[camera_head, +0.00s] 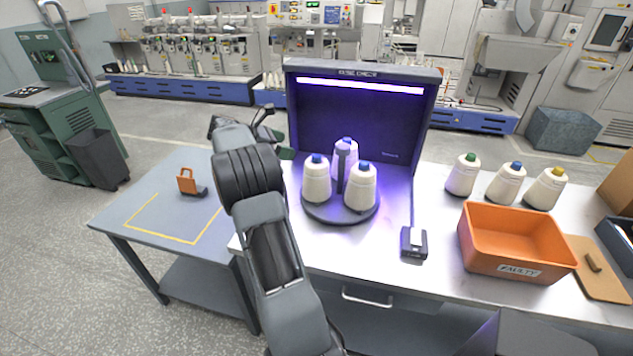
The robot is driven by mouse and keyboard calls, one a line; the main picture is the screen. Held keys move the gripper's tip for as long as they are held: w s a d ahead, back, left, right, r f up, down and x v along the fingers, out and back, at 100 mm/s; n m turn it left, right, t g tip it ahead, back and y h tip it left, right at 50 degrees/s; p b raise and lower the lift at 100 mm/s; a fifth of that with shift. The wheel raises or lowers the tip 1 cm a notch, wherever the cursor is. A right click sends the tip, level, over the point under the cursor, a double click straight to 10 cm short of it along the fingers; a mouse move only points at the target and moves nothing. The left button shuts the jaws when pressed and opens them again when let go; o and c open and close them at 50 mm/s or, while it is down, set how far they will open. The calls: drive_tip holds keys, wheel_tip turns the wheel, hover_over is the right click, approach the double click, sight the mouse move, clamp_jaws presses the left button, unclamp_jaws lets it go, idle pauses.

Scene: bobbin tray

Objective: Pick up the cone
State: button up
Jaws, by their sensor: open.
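Three white thread cones stand upright on a round dark plate (340,214) in the purple-lit booth: a left one (317,183) and a right one (360,190) with blue tips, and a back one (346,153) partly hidden behind a dark post (341,170). Three more cones stand upright on the bench at the right: green-tipped (463,177), blue-tipped (506,186) and yellow-tipped (545,190). My gripper (277,133) is open, left of the booth and apart from the plate's cones. My wrist partly hides it, and I see nothing held in it.
An orange bin marked FAULTY (515,272) and a small dark device (413,243) sit on the bench. The left table (150,205) has a yellow outline, an orange-handled object (187,182) and free room.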

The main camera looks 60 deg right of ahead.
sight(321, 158)
drive_tip(key=shift+m+y, duration=0.3)
drive_tip(key=shift+m, duration=0.1)
drive_tip(key=x, duration=0.4)
drive_tip(key=p+x, duration=0.1)
drive_tip(key=x, duration=0.4)
drive_tip(key=shift+s+a, duration=0.25)
drive_tip(key=p+x, duration=0.2)
drive_tip(key=x, duration=0.2)
drive_tip(key=shift+s+a+r, duration=0.1)
drive_tip(key=shift+s+r, duration=0.05)
drive_tip(key=shift+s+d+f+p, duration=0.3)
drive_tip(key=shift+s+d+f, duration=0.05)
drive_tip(key=shift+d+f, duration=0.1)
drive_tip(key=shift+r, duration=0.1)
drive_tip(key=c, duration=1.3)
